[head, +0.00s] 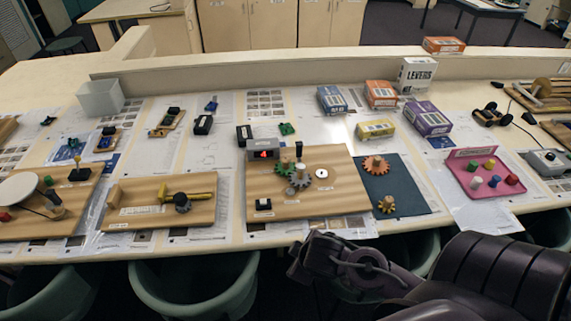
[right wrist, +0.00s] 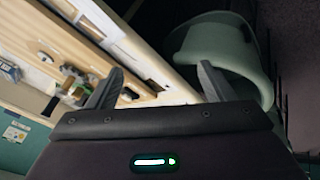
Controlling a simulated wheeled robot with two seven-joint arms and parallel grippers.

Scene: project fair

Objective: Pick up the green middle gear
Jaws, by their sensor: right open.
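A green gear (head: 282,169) stands on the wooden gear board (head: 340,196) in the head view, beside a grey gear (head: 301,178). The two look close together; I cannot tell whether they mesh. An orange gear (head: 377,165) and a smaller yellow-orange gear (head: 387,205) lie on the dark mat (head: 408,190) to the right of the board. My right gripper is open and empty in the right wrist view (right wrist: 160,72). My right arm is in front of the table's near edge, well short of the gears. My left gripper is not in view.
A grey box with a red light (head: 263,154) stands on the gear board's back left. A pink tray with coloured pegs (head: 463,156) is to the right, a board with a yellow tool (head: 135,219) to the left. Green chairs (head: 190,292) stand below the table's front edge.

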